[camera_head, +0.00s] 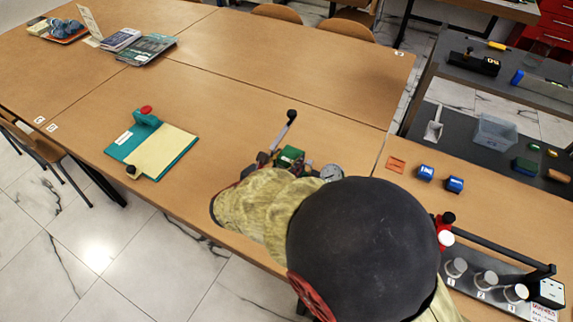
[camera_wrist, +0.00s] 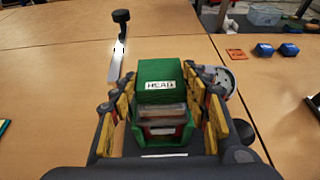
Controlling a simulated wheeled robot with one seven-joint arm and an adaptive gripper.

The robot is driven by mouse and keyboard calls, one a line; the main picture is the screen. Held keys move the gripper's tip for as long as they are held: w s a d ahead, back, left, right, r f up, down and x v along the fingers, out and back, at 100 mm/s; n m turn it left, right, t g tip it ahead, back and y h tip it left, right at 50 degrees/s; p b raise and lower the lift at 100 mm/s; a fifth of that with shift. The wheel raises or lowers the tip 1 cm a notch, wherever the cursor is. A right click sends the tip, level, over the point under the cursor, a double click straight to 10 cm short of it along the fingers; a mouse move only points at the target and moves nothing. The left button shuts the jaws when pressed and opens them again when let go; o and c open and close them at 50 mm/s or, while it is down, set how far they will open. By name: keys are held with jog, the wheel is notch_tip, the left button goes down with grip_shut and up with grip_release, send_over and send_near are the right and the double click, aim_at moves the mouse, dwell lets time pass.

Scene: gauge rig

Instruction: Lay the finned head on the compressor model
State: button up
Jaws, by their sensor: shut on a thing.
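The finned head is a green block (camera_wrist: 160,83) labelled HEAD, with pale layers under its green top. My gripper (camera_wrist: 163,108) is shut on it, with yellow-padded fingers on both sides. The compressor model lies around and beyond my fingers; its lever (camera_wrist: 119,52) with a black knob rises on the left and its round gauge (camera_wrist: 224,80) shows on the right. In the head view the green head (camera_head: 290,154) shows between the lever (camera_head: 283,132) and the gauge (camera_head: 331,172). My arm hides most of the model. I cannot tell whether the head touches it.
Two blue blocks (camera_head: 425,172) and an orange tag (camera_head: 396,164) lie right of the model. A teal board (camera_head: 150,145) with yellow paper lies left. A rack with grey knobs (camera_head: 487,280) stands at lower right. The table behind the model is clear.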

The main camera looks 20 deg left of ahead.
jog(key=shift+f, duration=0.65)
jog(key=shift+r, duration=0.1)
jog(key=o, duration=1)
